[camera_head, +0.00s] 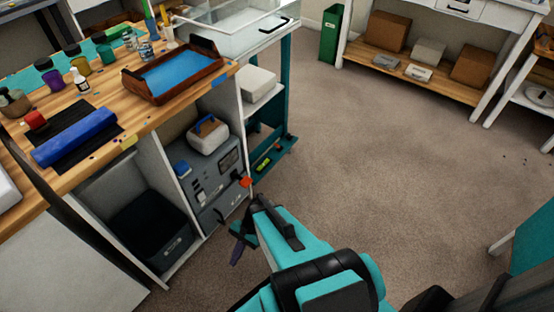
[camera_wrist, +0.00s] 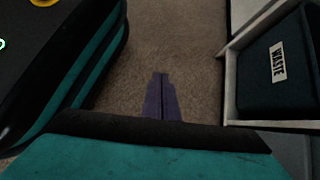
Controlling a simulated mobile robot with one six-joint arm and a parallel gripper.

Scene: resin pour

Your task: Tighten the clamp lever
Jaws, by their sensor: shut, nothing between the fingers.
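I cannot tell for sure which part is the clamp lever. A grey machine (camera_head: 208,182) with a dark panel sits in the bench's lower compartment. A small orange-red knob (camera_head: 245,181) sticks out at its right front; whether it belongs to the lever is unclear. My gripper (camera_head: 236,256) is low in front of the bench cabinet, below and apart from the knob. Its purple fingers are shut and empty, and point at bare carpet in the wrist view (camera_wrist: 161,80).
A dark waste bin (camera_head: 150,233) stands in the left compartment; its "WASTE" label shows in the wrist view (camera_wrist: 278,62). A wooden tray (camera_head: 136,86) holding something blue and several bottles stand on the bench. A teal shelf (camera_head: 284,140) stands right of the machine. Carpet (camera_head: 400,160) is open to the right.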

